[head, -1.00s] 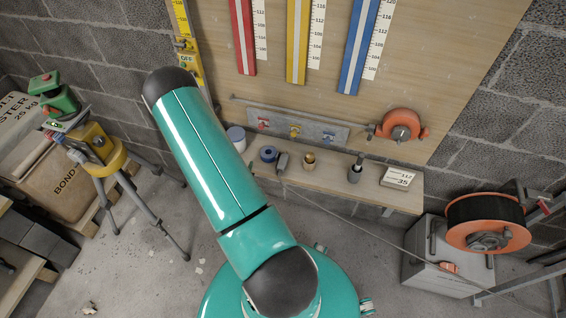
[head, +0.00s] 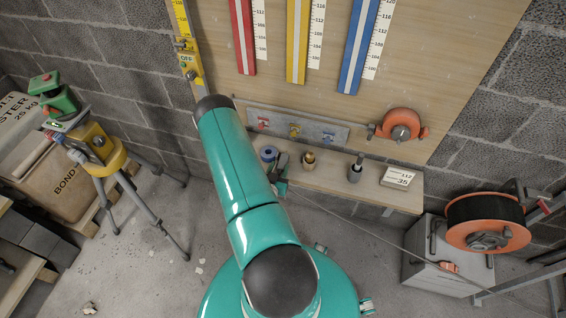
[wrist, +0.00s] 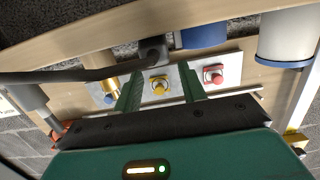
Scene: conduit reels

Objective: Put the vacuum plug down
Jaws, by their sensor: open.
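A grey block-like plug (wrist: 153,50), which I take for the vacuum plug, has a grey line running off it to the left in the wrist view. In the head view the plug (head: 282,160) is by the shelf's left part, partly covered by my gripper. My gripper (wrist: 162,74) is open, its two green fingers apart. The plug shows just past the fingertips, between their lines; I cannot tell whether they touch it. In the head view my gripper (head: 281,183) is mostly hidden by my arm.
The wooden shelf (head: 330,182) also bears a blue roll (head: 269,153), a brass fitting (head: 309,161), a dark grey cylinder (head: 356,169) and a labelled box (head: 397,177). A white tub (wrist: 285,38) stands near the roll. An orange reel (head: 487,224) is at right.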

